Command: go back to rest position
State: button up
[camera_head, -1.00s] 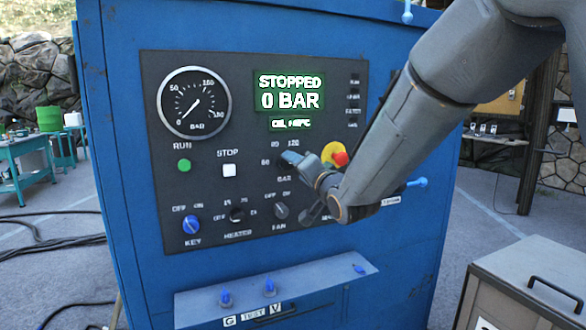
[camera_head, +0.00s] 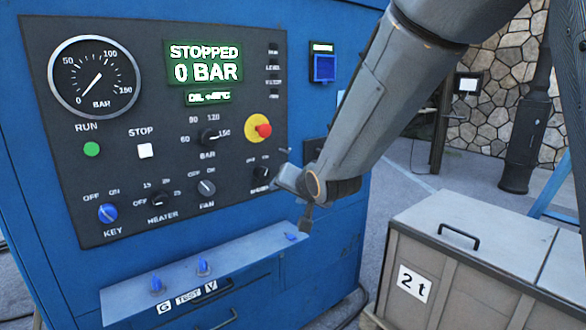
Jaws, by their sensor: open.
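My gripper (camera_head: 303,222) hangs at the end of my arm, which comes down from the upper right. It is small in the picture, with one jaw pointing down, and it holds nothing that I can see. The panel's display (camera_head: 205,64) reads STOPPED, 0 BAR. The bar knob (camera_head: 209,137) and the red-and-yellow stop button (camera_head: 263,130) show clear of my gripper.
A sloping ledge (camera_head: 225,255) with small blue valves juts out below the panel. A dark cylinder (camera_head: 525,140) stands by the stone wall. Open floor shows between machine and crate.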

jog(key=s+d+f+n+g+h, duration=0.1)
jog(key=s+d+f+g+h, duration=0.15)
jog(key=s+d+f, duration=0.4)
jog(key=s+d+f+g+h, duration=0.2)
jog(key=s+d+f+g, duration=0.15)
jog(key=s+d, duration=0.55)
jog(key=s+d+f+g, duration=0.2)
jog(key=s+d, duration=0.1)
jog(key=s, duration=0.4)
jog(key=s+d+f+n+g, duration=0.1)
jog(key=s+d+f+g, duration=0.1)
jog(key=s, duration=0.5)
jog(key=shift+s+d+g, duration=0.2)
jog(key=shift+d+g, duration=0.3)
jog(key=shift+d, duration=0.45)
